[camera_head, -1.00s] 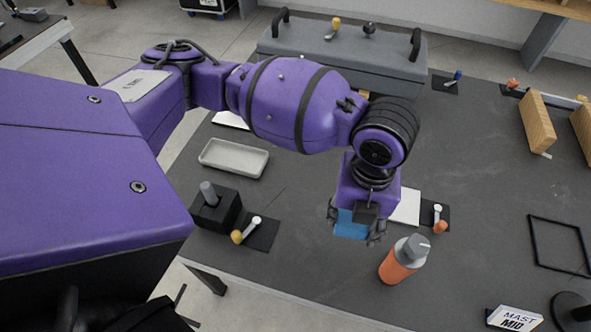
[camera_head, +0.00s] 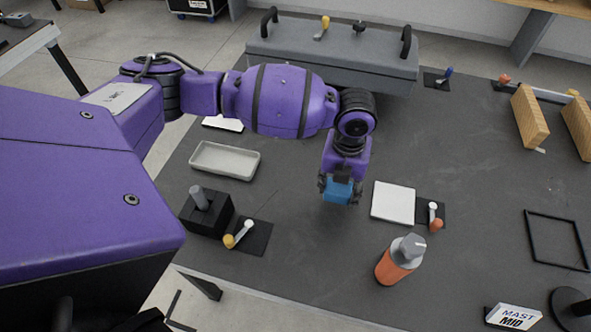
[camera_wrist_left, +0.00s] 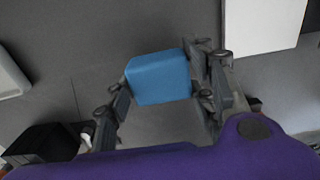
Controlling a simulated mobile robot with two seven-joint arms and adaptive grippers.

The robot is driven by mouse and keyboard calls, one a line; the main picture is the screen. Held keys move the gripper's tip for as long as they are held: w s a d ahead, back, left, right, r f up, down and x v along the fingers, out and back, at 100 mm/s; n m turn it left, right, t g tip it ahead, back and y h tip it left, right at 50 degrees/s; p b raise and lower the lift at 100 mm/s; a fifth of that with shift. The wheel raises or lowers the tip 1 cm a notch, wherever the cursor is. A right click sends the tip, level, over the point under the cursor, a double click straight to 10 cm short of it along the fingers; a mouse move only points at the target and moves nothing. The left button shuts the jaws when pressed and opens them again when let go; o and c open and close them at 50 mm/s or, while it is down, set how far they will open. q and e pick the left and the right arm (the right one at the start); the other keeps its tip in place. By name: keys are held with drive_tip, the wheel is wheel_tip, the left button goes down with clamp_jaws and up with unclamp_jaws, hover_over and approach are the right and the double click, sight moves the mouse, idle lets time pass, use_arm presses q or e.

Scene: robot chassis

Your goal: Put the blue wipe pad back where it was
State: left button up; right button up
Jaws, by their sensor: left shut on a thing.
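The blue wipe pad (camera_head: 338,191) is a small blue block held between the fingers of my left gripper (camera_head: 340,188). The gripper points down and the pad is above the dark table, left of a white square plate (camera_head: 393,203). In the left wrist view the pad (camera_wrist_left: 158,77) sits between the fingers of the gripper (camera_wrist_left: 165,90), with the white plate (camera_wrist_left: 262,22) at upper right. How high the pad is above the table is hard to tell. My right gripper is not in view.
A grey tray (camera_head: 225,161) and a black block with a grey peg (camera_head: 206,212) are at left. A grey case (camera_head: 335,59) is at the back. The table between tray and plate is largely clear.

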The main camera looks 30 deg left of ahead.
sight(338, 193)
use_arm(q)
drive_tip(key=shift+w+a+f, duration=0.1)
drive_tip(key=shift+w+f, duration=0.1)
drive_tip(key=shift+f, duration=0.7)
drive_tip(key=shift+w+a+f, duration=0.1)
drive_tip(key=shift+w+f, duration=0.05)
drive_tip(key=shift+f, duration=0.75)
drive_tip(key=shift+f, duration=0.15)
drive_tip(key=o, duration=1.1)
wheel_tip(338, 193, up, 12)
drive_tip(key=shift+r, duration=0.2)
